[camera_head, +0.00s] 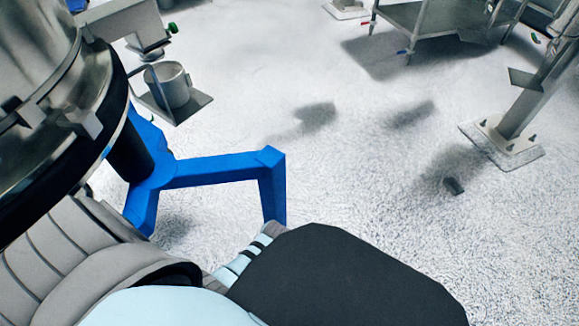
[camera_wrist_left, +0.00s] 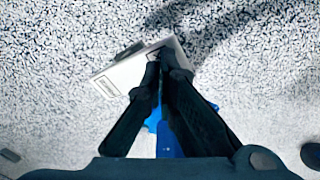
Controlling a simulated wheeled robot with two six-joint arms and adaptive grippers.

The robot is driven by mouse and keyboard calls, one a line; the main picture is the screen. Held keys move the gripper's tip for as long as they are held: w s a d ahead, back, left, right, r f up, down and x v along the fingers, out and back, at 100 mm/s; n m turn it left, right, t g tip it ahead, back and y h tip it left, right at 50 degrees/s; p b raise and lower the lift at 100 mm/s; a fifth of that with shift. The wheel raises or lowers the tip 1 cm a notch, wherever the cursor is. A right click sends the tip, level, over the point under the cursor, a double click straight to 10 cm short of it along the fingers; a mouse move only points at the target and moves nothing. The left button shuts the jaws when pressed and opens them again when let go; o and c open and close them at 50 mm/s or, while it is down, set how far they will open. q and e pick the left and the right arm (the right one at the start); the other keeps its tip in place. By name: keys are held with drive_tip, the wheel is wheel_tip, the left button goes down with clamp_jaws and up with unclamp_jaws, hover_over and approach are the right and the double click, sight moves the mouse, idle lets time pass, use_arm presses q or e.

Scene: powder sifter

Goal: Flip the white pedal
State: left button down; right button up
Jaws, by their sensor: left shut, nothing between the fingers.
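The white pedal (camera_wrist_left: 122,77) shows in the left wrist view as a flat white box with a dark label patch and a dark piece along its upper edge. I cannot make it out in the head view. My left gripper (camera_wrist_left: 161,54) is shut, with its dark fingers close together and nothing between them. Its fingertips overlap the right part of the pedal in the picture; I cannot tell whether they touch it. The fingers hide part of the pedal. My right gripper is not in view.
A blue stand (camera_head: 220,170) carries a large metal drum (camera_head: 35,60) at the left of the head view; its blue leg shows in the wrist view (camera_wrist_left: 167,140). A metal post (camera_head: 535,95) stands at right. Open speckled floor (camera_head: 350,180) lies between.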

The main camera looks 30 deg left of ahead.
use_arm(q)
drive_tip(key=shift+f+b, duration=0.6)
drive_tip(key=shift+f, duration=0.4)
idle(0.3)
wheel_tip(320, 180, up, 7)
drive_tip(key=p, duration=0.8)
drive_tip(key=shift+r, duration=0.15)
